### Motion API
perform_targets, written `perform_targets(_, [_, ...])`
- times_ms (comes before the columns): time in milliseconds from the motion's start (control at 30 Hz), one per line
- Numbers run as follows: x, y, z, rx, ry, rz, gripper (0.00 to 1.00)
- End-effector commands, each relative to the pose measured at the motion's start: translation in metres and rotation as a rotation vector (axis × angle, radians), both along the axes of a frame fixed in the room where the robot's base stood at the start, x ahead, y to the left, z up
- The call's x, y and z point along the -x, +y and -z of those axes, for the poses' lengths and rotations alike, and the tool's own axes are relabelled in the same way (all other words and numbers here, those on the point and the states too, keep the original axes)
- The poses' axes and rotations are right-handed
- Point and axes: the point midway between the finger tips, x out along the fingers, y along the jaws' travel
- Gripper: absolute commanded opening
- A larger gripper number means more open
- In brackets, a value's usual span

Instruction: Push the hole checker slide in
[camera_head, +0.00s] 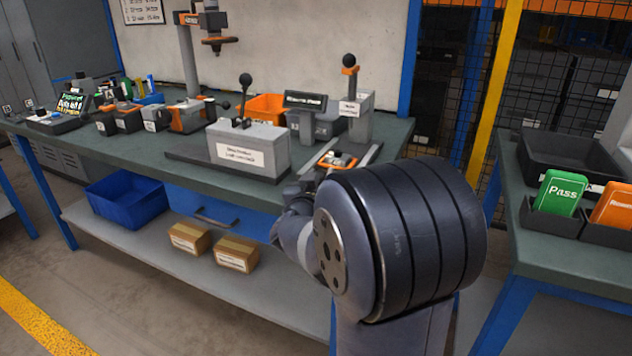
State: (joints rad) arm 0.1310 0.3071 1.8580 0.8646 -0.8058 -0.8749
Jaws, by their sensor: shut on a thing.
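The hole checker (354,116) is a grey upright stand with a black ball knob on top and a white label, near the right end of the green bench. Its slide (338,160), with an orange and grey part on it, reaches out toward the bench's front edge. My gripper (311,178) is at the slide's near end, shut on it. My own large dark arm joint hides much of the gripper, and its exact grip on the slide cannot be made out.
A grey labelled block fixture (248,146) with a ball lever stands left of the slide. An orange bin (266,108) and a small display (305,101) are behind. A second bench at right carries black trays and a green Pass box (560,193).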

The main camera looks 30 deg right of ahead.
Motion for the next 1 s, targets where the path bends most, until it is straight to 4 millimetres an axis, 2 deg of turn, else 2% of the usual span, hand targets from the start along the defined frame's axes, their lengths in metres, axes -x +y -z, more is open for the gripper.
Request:
perform_targets(100, [-0.007, -0.01, -0.001, 0.002, 0.0, 0.001, 0.0])
perform_targets(333, [-0.007, -0.009, -0.001, 0.001, -0.001, -0.001, 0.0])
perform_targets(367, [-0.007, -0.009, -0.001, 0.001, -0.001, -0.001, 0.32])
perform_targets(600, [-0.007, -0.009, 0.0, 0.001, -0.001, 0.0, 0.5])
perform_targets(867, [-0.005, -0.007, 0.0, 0.0, 0.0, -0.001, 0.5])
perform_targets(1000, [0.006, 0.003, -0.002, 0.0, 0.001, -0.003, 0.5])
